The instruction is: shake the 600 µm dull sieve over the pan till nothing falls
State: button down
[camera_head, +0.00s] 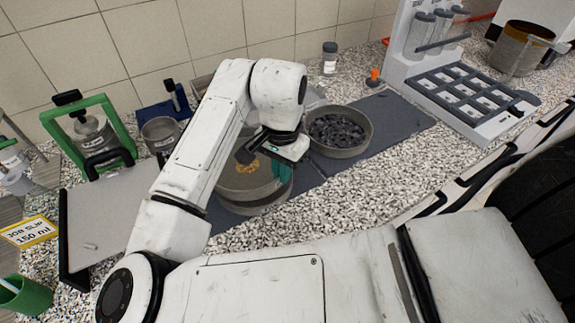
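A round, dull grey-brown sieve or pan (232,193) stands at the centre of the bench, with tan grains on its inner surface. A second rim shows below it, so it looks like one round vessel above another. No size mark is readable on it. My gripper (281,170) points down at its right rim, with teal fingertips against or just in front of the wall. I cannot tell whether the fingers are closed on the rim. My arm hides part of the vessel's left and back.
A round grey vessel of dark stones (340,152) stands close at right on the dark mat (395,125). A white rack (460,95) stands at back right. A green-framed device (90,135), a grey board (98,215), a job slip (30,231) and a green cup (27,298) are at left.

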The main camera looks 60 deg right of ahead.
dwell(0.3)
jog(key=shift+s+d+r+p, duration=0.15)
jog(key=shift+d+p, duration=0.1)
jog(key=shift+d, duration=0.15)
jog(key=shift+s+d+f+p, duration=0.1)
jog(key=shift+s+d+p, duration=0.1)
jog(key=shift+d, duration=0.45)
jog(key=shift+w+a, duration=0.2)
jog(key=shift+a, duration=0.4)
jog(key=shift+w+a, duration=0.2)
jog(key=shift+a, duration=0.4)
